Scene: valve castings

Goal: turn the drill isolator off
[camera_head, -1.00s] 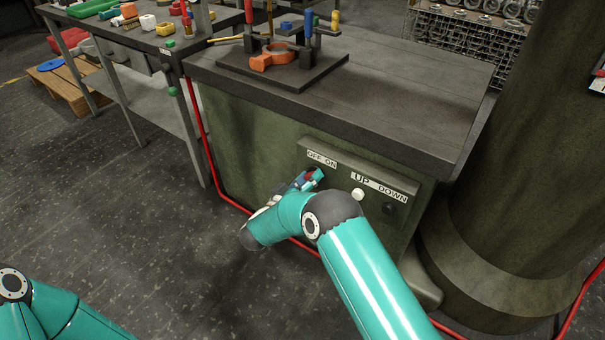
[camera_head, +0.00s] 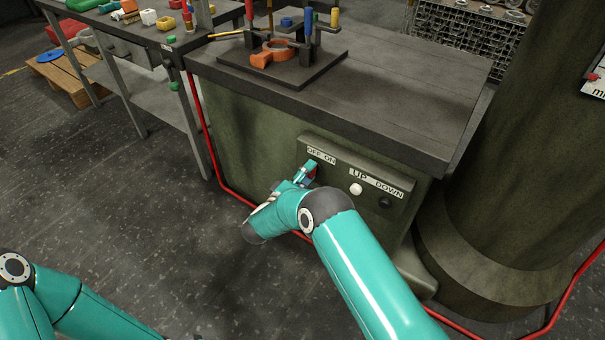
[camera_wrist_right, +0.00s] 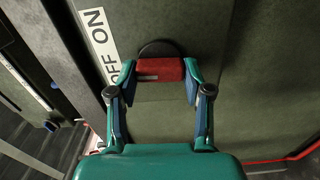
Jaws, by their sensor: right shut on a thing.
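The drill isolator is a red handle (camera_wrist_right: 160,69) with a pale line on it, set in front of a dark round base on the green cabinet. It sits under the OFF/ON label (camera_head: 321,156), which also shows in the right wrist view (camera_wrist_right: 100,45). My right gripper (camera_head: 309,172) is at the handle. In the right wrist view my right gripper (camera_wrist_right: 160,72) is shut on the red handle, one fingertip at each end. In the head view the fingers partly hide the handle. My left arm shows at the lower left; its gripper is out of view.
A white UP button (camera_head: 355,189) and a dark DOWN button (camera_head: 385,203) sit right of the isolator. The cabinet top (camera_head: 400,95) overhangs the panel and carries a black fixture plate (camera_head: 290,84). A thick green column (camera_head: 525,170) stands at the right.

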